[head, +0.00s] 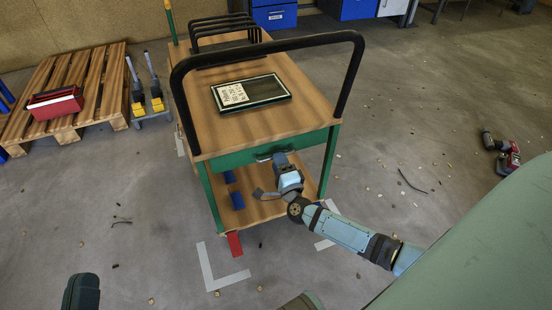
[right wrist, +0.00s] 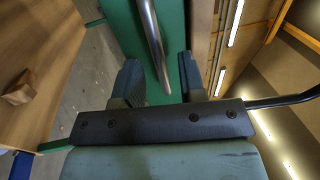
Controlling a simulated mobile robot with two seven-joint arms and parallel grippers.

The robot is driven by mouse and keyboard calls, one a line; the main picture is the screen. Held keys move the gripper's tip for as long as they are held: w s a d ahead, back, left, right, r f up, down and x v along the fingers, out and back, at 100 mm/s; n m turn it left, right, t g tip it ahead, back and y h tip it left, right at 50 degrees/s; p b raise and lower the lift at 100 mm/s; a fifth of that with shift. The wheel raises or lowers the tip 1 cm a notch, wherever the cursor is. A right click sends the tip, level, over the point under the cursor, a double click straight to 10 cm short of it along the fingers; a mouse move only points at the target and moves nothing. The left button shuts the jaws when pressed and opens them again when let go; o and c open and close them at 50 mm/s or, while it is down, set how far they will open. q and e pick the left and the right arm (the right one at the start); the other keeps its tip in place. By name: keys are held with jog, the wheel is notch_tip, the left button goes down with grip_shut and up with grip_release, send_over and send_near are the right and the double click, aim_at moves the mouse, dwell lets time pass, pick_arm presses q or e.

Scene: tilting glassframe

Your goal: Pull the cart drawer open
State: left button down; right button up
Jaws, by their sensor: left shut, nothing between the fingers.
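The wooden cart has a green drawer front (head: 240,160), which looks flush with the cart frame. A metal bar handle (head: 273,153) sits on the front; in the right wrist view the handle (right wrist: 152,42) runs down between my fingers. My right gripper (head: 280,160) is at the handle, its tips partly hidden in the head view. In the right wrist view my right gripper (right wrist: 160,72) is open, with a finger on each side of the bar and gaps visible. I see no left gripper fingers in the head view.
Blue items (head: 237,200) lie on the lower shelf. Pallets (head: 75,90) stand left; a red drill (head: 507,155) lies right. Small debris dots the mostly open floor.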

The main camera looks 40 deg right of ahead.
pick_arm(q)
jog(key=shift+f, duration=0.3)
pick_arm(e)
jog(key=shift+x, duration=1.35)
grip_shut()
pick_arm(q)
jog(key=shift+r, duration=0.1)
pick_arm(e)
jog(key=shift+s, duration=0.15)
